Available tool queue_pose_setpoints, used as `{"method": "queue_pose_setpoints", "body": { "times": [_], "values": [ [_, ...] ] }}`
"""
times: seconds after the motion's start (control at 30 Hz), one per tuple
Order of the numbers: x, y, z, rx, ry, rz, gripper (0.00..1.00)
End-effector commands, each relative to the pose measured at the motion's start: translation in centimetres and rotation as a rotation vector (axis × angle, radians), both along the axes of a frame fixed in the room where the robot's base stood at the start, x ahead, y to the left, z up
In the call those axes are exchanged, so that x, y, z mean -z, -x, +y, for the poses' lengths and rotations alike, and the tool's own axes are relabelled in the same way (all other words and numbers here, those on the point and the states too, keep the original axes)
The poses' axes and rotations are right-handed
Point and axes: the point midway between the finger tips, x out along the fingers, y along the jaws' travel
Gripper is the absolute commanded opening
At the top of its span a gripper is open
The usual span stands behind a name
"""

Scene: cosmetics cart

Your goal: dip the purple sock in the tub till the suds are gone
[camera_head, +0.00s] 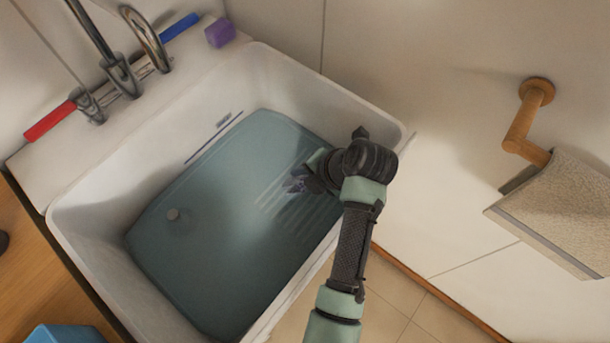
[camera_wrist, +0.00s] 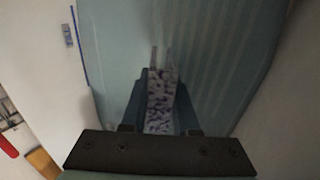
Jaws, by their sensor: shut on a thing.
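The white tub (camera_head: 262,82) holds flat blue-green water (camera_head: 225,215), which also fills much of the wrist view (camera_wrist: 120,30). My gripper (camera_head: 302,184) is over the right part of the tub, close to the water. It is shut on the purple sock (camera_wrist: 160,102), which shows between the fingers in the wrist view with white patches of suds over purple. In the head view only a small purple bit of the sock (camera_head: 297,187) shows past the fingers. Whether the sock touches the water cannot be told.
A metal tap (camera_head: 118,75) with a red handle (camera_head: 50,121) and a blue handle (camera_head: 181,26) stands at the back left. A purple block (camera_head: 219,33) sits on the back ledge. A grey cloth (camera_head: 565,205) hangs from a wooden holder (camera_head: 524,120) at right. The tub's left half is clear.

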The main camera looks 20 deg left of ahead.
Motion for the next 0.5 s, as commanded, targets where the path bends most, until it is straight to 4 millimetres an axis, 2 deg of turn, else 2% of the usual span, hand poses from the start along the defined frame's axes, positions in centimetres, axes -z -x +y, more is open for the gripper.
{"method": "queue_pose_setpoints", "body": {
  "times": [0.03, 0.5],
  "values": [
    [-0.8, 0.0, 0.0, 0.0, 0.0, -0.002, 0.0],
    [-4.6, -0.1, 0.1, -0.001, -0.001, -0.002, 0.0]
  ]
}}
